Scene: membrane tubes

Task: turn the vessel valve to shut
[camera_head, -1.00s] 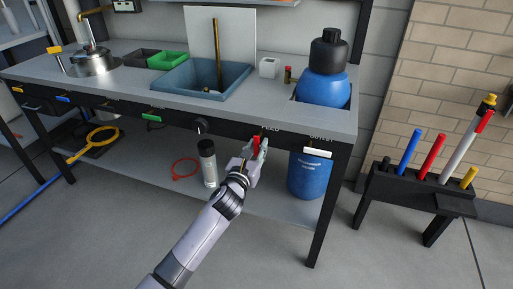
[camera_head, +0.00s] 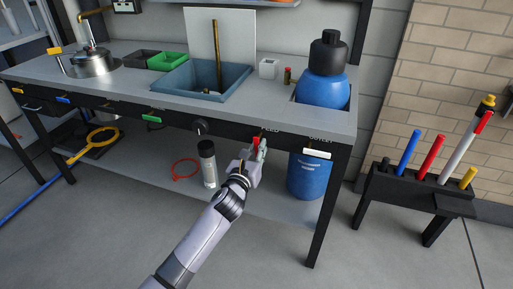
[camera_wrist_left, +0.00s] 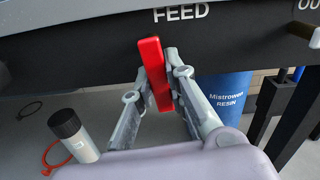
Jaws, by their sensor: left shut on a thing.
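A red lever handle (camera_head: 256,141) sits at the bench's front edge, under the word FEED. In the left wrist view the red handle (camera_wrist_left: 154,72) stands nearly upright with a slight tilt. My left gripper (camera_head: 259,151) is shut on this handle, with one finger on each side of it in the left wrist view (camera_wrist_left: 160,75). The fingers hide part of the handle in the head view. A white handle (camera_head: 317,153) sits to the right under OUTLET. No label reading vessel shows, so I cannot tell which handle bears that name. My right gripper is not in view.
A blue drum (camera_head: 308,177) and a black-capped bottle (camera_head: 208,163) stand on the lower shelf. A blue vessel (camera_head: 322,88) sits in the bench top. A black rack (camera_head: 420,190) with coloured tubes stands at the right. A bench leg (camera_head: 327,210) is right of my arm.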

